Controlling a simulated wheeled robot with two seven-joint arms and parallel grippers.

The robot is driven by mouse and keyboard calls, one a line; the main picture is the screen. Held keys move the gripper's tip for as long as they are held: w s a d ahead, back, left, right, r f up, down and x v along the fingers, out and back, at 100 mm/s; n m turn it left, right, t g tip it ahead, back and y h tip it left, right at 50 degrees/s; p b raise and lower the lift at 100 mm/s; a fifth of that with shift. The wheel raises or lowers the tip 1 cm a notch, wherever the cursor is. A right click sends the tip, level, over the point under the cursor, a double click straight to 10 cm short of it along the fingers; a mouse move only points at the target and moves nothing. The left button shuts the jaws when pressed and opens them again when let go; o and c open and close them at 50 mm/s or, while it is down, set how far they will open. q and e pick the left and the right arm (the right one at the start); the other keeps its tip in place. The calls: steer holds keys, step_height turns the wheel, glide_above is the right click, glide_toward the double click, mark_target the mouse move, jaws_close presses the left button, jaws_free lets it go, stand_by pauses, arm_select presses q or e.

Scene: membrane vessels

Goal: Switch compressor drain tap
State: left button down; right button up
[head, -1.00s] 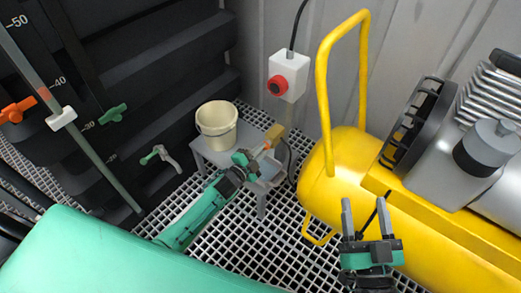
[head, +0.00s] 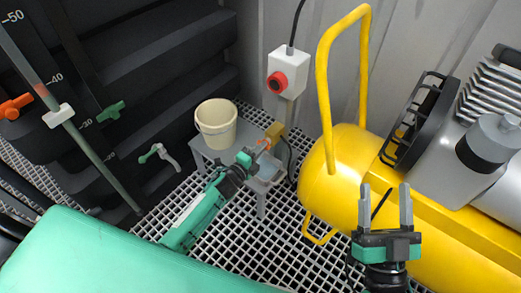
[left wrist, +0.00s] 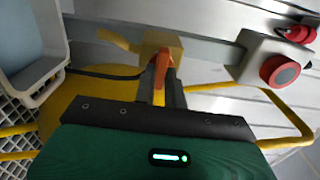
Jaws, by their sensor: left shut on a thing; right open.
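The compressor (head: 350,165) has a yellow tank and stands at the right in the head view. The drain tap is a small brass body (head: 276,130) with an orange lever (head: 263,147), left of the tank's end. In the left wrist view, the brass body (left wrist: 161,43) is just beyond my fingers and the orange lever (left wrist: 161,67) is between them. My left gripper (head: 253,153) is shut on this lever; its fingers partly hide it. My right gripper (head: 385,193) is open and empty, in front of the yellow tank.
A small grey table (head: 201,148) with a cream bucket (head: 216,124) stands left of the tap. A white box with a red button (head: 278,82) is on the back wall. Yellow tube handle (head: 323,85) rises nearby.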

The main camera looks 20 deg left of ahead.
stand_by(0.3)
arm_select(q)
steer(key=c, duration=1.5)
jaws_free()
steer(key=shift+d, duration=0.1)
steer(key=shift+o, duration=0.2)
steer(key=p+v, duration=0.2)
steer(key=v, duration=1.1)
steer(key=shift+s, duration=0.35)
arm_select(e)
step_height(320, 180, down, 10)
steer(key=a+g, duration=0.2)
steer(key=g, duration=0.4)
steer(key=shift+s+a+r, duration=0.2)
steer(key=shift+s+a, duration=0.2)
steer(key=shift+s, duration=0.05)
